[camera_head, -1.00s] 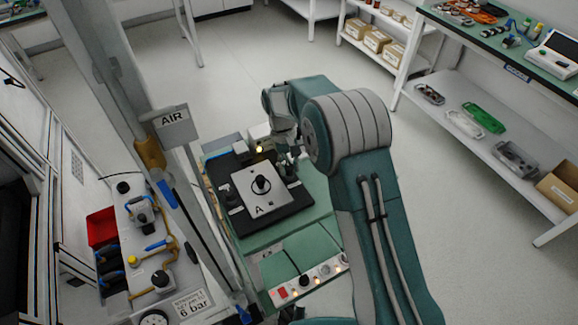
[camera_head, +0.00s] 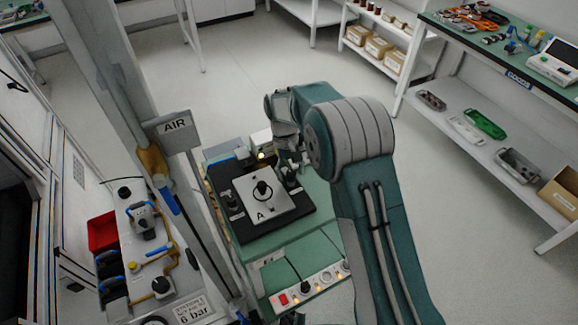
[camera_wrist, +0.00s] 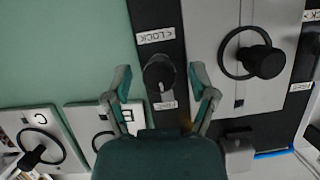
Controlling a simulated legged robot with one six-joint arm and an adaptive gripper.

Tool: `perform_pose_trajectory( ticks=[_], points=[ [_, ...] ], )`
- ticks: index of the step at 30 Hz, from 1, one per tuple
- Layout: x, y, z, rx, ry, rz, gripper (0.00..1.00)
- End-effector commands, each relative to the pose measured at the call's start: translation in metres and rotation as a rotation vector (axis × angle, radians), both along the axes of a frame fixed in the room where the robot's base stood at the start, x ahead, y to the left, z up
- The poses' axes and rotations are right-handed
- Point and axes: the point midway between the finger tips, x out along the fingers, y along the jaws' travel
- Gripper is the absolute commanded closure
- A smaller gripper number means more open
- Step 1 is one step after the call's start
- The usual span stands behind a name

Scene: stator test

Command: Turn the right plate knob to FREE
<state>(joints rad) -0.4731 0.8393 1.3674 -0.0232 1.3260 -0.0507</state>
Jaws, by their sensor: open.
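The right plate knob (camera_wrist: 159,72) is a dark round knob on the black fixture strip in the wrist view. A LOCK label (camera_wrist: 155,36) is above it and a FREE label (camera_wrist: 163,104) below it. A small pale mark shows low on the knob, on the FREE side; its exact angle is hard to read. My gripper (camera_wrist: 160,80) is open, with one finger on each side of the knob and visible gaps. In the head view my gripper (camera_head: 289,167) is over the right side of the black fixture, partly hiding this knob.
Plate A (camera_head: 263,208), with a black central handle (camera_head: 262,189), lies left of the gripper on the black fixture. The left knob (camera_head: 232,203) is beyond it. Plate C (camera_wrist: 35,145) and another plate lie at lower left in the wrist view. An AIR post stands left.

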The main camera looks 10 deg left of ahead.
Motion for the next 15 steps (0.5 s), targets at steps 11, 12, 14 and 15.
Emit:
perform_pose_trajectory(
  ticks=[11, 12, 14, 15],
  points=[
    [0.023, 0.015, 0.059, 0.001, -0.004, 0.000, 0.27],
    [0.026, 0.017, 0.066, 0.001, -0.004, 0.000, 0.27],
    [0.030, 0.019, 0.077, 0.001, -0.004, 0.000, 0.27],
    [0.032, 0.021, 0.084, 0.001, -0.003, 0.000, 0.27]
  ],
)
